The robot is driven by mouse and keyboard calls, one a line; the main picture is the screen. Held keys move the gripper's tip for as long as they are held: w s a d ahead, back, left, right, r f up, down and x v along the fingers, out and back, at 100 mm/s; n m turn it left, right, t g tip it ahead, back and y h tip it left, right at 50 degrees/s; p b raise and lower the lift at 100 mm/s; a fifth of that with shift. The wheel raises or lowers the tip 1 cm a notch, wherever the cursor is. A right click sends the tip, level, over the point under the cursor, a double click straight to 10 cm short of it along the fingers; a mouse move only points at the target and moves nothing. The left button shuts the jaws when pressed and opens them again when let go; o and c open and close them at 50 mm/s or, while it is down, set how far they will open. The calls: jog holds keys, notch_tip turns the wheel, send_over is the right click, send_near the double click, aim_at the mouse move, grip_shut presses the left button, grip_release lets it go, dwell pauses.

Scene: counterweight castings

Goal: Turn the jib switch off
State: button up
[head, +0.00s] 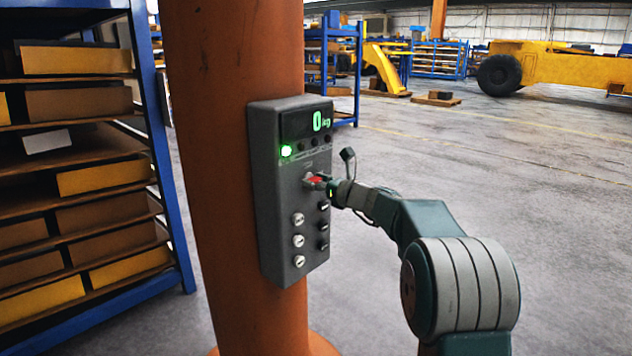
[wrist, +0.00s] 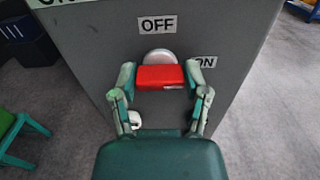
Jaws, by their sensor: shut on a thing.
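The jib switch is a red handle (wrist: 161,77) on a round pale base, on the front of a grey control box (head: 265,190). In the wrist view an OFF label (wrist: 157,24) is above the switch and an ON label (wrist: 203,62) is to its right. The red handle lies level across the picture, between my fingers. My gripper (wrist: 160,80) is shut on the handle, one finger at each end. In the head view my gripper (head: 318,181) reaches the box from the right and hides much of the switch.
The box is fixed to an orange column (head: 235,50). Its display (head: 308,121) reads 0 kg and a green lamp (head: 286,151) is lit. White and black buttons (head: 298,240) sit below the switch. A blue rack (head: 165,150) stands left; open floor lies right.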

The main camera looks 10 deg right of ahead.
jog(key=shift+n, duration=0.3)
jog(key=n, duration=0.3)
jog(key=shift+n, duration=0.4)
jog(key=n, duration=0.4)
jog(key=shift+a+n, duration=0.1)
jog(key=shift+n, duration=0.2)
jog(key=n, duration=0.5)
jog(key=shift+s+f, duration=0.1)
jog(key=shift+f, duration=0.1)
jog(key=shift+f+n, duration=0.2)
jog(key=shift+n, duration=1.8)
jog(key=o, duration=1.2)
jog(key=shift+c, duration=0.2)
jog(key=shift+a, duration=0.1)
jog(key=shift+r, duration=0.15)
